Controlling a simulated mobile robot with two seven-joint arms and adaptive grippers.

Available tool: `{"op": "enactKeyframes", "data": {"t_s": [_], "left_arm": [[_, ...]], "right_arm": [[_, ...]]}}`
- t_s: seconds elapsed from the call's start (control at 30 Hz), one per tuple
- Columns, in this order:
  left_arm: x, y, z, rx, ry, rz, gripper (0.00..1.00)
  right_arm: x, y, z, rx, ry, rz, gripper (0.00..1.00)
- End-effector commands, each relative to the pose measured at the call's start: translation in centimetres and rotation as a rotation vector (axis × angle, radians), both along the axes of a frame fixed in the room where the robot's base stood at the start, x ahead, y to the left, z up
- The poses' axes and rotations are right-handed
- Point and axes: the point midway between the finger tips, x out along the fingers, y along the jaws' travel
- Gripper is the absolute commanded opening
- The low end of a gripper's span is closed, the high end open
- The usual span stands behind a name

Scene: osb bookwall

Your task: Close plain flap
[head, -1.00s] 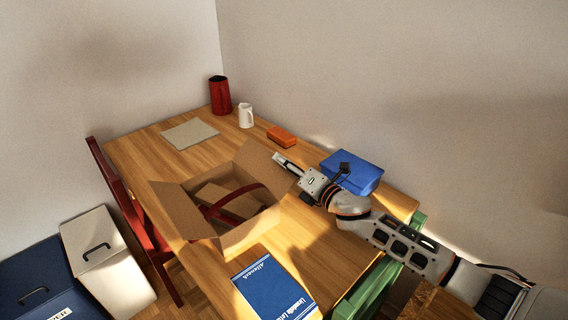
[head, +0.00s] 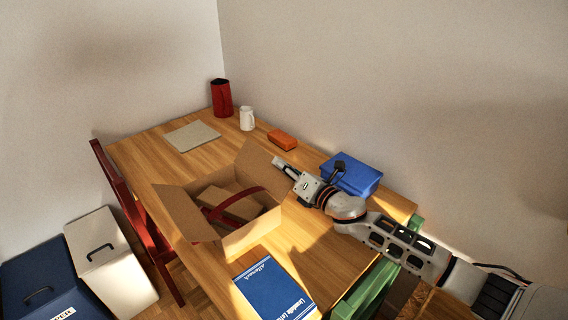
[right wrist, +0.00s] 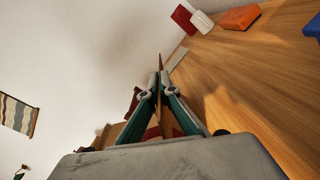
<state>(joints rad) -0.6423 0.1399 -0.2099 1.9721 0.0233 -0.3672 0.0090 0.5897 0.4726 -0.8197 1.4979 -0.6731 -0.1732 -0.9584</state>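An open cardboard box (head: 262,228) stands on the wooden table. One flap (head: 180,208) leans outward on its left side. The far right flap (head: 256,164) stands up, tilted outward. My right gripper (head: 279,162) is at the upper edge of that flap. In the right wrist view, my right gripper (right wrist: 157,76) has its fingers close together with the thin cardboard edge of the flap (right wrist: 165,62) between them. Which flap is the plain one cannot be told. My left gripper is not in view.
A red strap and brown items lie in the box. A blue case (head: 351,175) is close beside my right gripper. An orange block (head: 282,139), a white mug (head: 247,119), a red container (head: 221,98) and a blue book (head: 274,290) are on the table. A green chair (head: 372,288) stands at the near right.

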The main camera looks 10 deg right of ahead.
Motion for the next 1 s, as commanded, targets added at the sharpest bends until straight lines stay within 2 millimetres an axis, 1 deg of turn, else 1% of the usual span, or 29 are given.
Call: {"op": "enactKeyframes", "data": {"t_s": [0.03, 0.1, 0.5, 0.7, 1.0], "left_arm": [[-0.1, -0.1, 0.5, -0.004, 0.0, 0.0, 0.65], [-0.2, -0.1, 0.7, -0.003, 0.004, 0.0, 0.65], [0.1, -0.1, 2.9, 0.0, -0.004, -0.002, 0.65], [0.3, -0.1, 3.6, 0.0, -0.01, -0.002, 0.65], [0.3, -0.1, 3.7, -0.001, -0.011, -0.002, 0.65]], "right_arm": [[-0.1, 0.2, 0.7, -0.031, -0.019, 0.0, 0.0], [-0.3, 0.6, 0.9, -0.078, -0.045, 0.001, 0.0], [-1.2, 2.2, 1.8, -0.293, -0.167, -0.001, 0.0], [-1.5, 2.6, 1.9, -0.343, -0.195, -0.001, 0.0], [-1.5, 2.8, 1.8, -0.357, -0.203, -0.001, 0.0]]}}
